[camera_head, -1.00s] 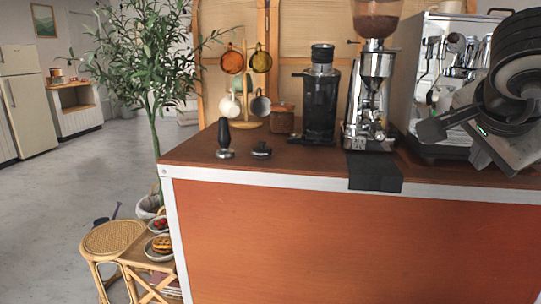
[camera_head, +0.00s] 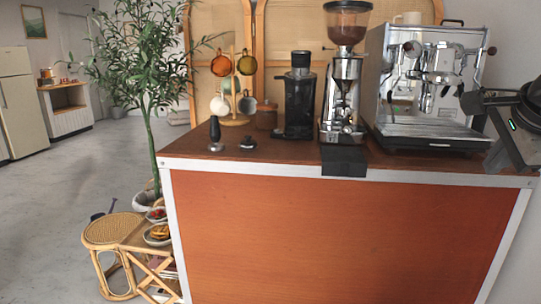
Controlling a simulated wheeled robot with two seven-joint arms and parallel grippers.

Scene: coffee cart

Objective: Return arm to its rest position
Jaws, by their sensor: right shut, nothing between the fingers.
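My right gripper (camera_head: 492,128) is at the right edge of the head view, shut and empty. It is in front of the right side of the espresso machine (camera_head: 432,125) and hides a little of it. Its dark wrist and a small green light show, and the arm is cut off by the frame edge. I cannot tell whether it touches anything. My left gripper is not in view.
The wooden cart (camera_head: 330,235) carries a grinder (camera_head: 345,95), a black single grinder (camera_head: 299,100), a tamper (camera_head: 215,135) and a mug rack (camera_head: 234,122). A black mat (camera_head: 343,162) hangs over its edge. A rattan stool (camera_head: 112,230) and a plant (camera_head: 150,60) stand left.

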